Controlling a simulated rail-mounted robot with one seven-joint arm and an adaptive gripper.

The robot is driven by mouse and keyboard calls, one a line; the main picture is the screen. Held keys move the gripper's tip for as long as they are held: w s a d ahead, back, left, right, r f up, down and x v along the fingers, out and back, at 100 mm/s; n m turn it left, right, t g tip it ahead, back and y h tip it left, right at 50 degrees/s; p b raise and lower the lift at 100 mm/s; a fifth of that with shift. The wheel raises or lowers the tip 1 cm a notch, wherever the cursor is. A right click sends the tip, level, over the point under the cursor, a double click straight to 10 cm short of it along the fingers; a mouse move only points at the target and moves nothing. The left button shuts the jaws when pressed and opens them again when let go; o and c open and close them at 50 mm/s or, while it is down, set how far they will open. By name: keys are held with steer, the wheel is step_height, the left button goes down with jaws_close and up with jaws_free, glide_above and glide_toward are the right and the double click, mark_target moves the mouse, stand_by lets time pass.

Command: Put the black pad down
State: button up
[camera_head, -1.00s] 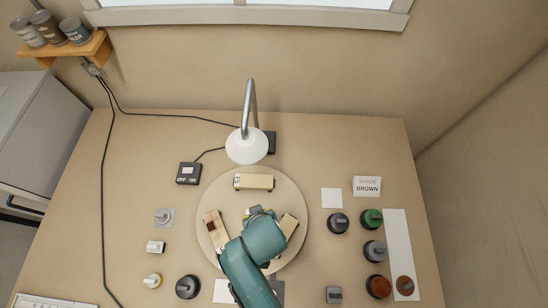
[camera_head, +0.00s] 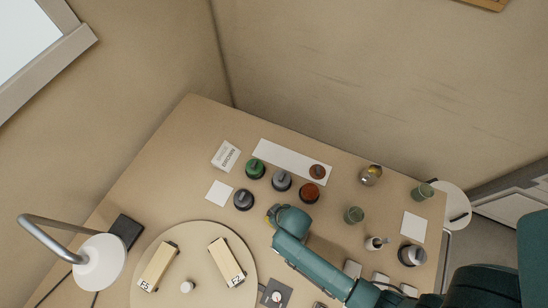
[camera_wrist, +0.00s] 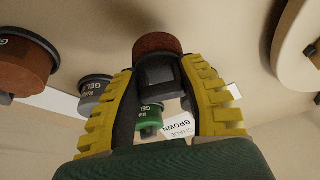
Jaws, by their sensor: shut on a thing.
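My gripper (camera_wrist: 160,100) fills the wrist view, its two yellow ribbed fingers shut on a black pad (camera_wrist: 158,72). The far end of this pad carries a reddish-brown disc (camera_wrist: 158,44). It seems to be held clear of the table, but its height is hard to judge. In the head view my gripper (camera_head: 272,217) is over the bench, right of the turntable and close to a dark round pad (camera_head: 243,200). The arm hides most of the held pad there.
Green (camera_head: 256,169), grey (camera_head: 281,180) and brown (camera_head: 309,193) gel pads stand along a white strip (camera_head: 285,156) bearing a brown disc (camera_head: 318,171). A shade card (camera_head: 226,155) reads BROWN. A white square (camera_head: 219,193) lies bare. The turntable (camera_head: 205,290) holds blocks.

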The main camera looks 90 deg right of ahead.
steer(key=shift+f+b, duration=0.35)
steer(key=shift+f, duration=1.4)
steer(key=shift+f, duration=0.1)
steer(key=o, duration=1)
steer(key=shift+c, duration=0.2)
steer(key=p+v, duration=0.3)
steer(key=v, duration=0.9)
